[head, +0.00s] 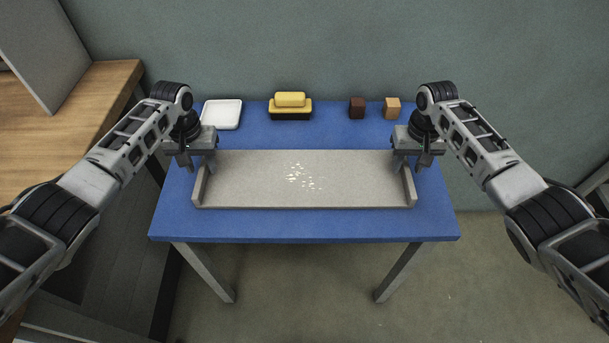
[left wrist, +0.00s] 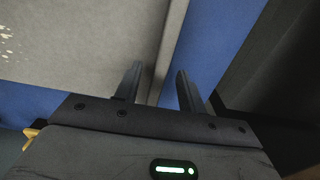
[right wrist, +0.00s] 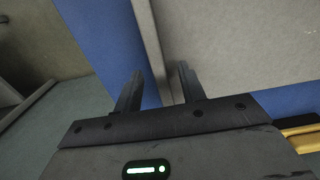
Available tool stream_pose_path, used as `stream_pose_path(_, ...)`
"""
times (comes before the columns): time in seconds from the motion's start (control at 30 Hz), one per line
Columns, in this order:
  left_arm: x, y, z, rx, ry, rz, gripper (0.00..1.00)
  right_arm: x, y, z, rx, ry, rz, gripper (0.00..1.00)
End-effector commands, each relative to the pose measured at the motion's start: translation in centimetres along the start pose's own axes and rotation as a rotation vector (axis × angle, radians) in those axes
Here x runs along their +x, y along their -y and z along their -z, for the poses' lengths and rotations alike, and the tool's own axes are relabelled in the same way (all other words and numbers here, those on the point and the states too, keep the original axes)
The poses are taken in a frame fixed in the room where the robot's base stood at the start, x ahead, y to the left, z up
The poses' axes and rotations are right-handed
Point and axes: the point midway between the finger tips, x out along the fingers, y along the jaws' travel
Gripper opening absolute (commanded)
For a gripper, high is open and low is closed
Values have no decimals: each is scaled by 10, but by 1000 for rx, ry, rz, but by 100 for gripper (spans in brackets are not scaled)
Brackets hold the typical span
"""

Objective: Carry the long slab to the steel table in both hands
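The long slab (head: 255,185) is a grey board with a raised lip at each short end and pale specks near its middle. It lies on the blue-topped table (head: 300,226). My left gripper (head: 194,166) is at the slab's left end; in the left wrist view its open fingers (left wrist: 157,88) stand either side of the end lip (left wrist: 168,55), with gaps. My right gripper (head: 416,164) is at the right end; in the right wrist view its open fingers (right wrist: 158,88) stand either side of that lip (right wrist: 150,35). No table that is clearly steel shows.
Behind the slab on the blue table are a white dish (head: 222,114), a yellow block on a dark-based yellow piece (head: 290,106), a dark brown cube (head: 357,108) and a tan cube (head: 392,108). A wooden counter (head: 50,125) stands at left. Floor in front is clear.

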Motion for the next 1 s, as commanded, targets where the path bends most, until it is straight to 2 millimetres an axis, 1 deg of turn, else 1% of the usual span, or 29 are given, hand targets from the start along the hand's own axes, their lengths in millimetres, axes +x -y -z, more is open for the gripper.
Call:
stream_pose_path(0.1, 9, 0, 0, 0, 0, 0, 40, 9, 0, 0, 1, 0, -1, 40)
stream_pose_path(0.2, 12, 0, 0, 1, 0, 0, 40, 12, 0, 0, 1, -2, -1, 40)
stream_pose_path(0.47, 13, 0, 0, 1, -1, 0, 40, 13, 0, 0, 0, -2, -1, 40)
stream_pose_path(0.5, 13, 0, 0, 1, -1, 0, 34, 13, 0, 0, 0, -2, -1, 34)
stream_pose_path(0.57, 13, 0, 0, 1, -1, 0, 18, 13, 0, 0, 0, -2, 0, 18)
stream_pose_path(0.6, 13, 0, 0, 0, -1, 0, 7, 13, 0, 0, 0, -2, -1, 7)
stream_pose_path(0.63, 13, 0, 0, 0, -1, 0, 0, 13, 0, 0, 0, -2, -1, 0)
stream_pose_path(1.0, 13, 0, 0, 0, -1, 0, 0, 13, 0, 0, 1, -2, -1, 0)
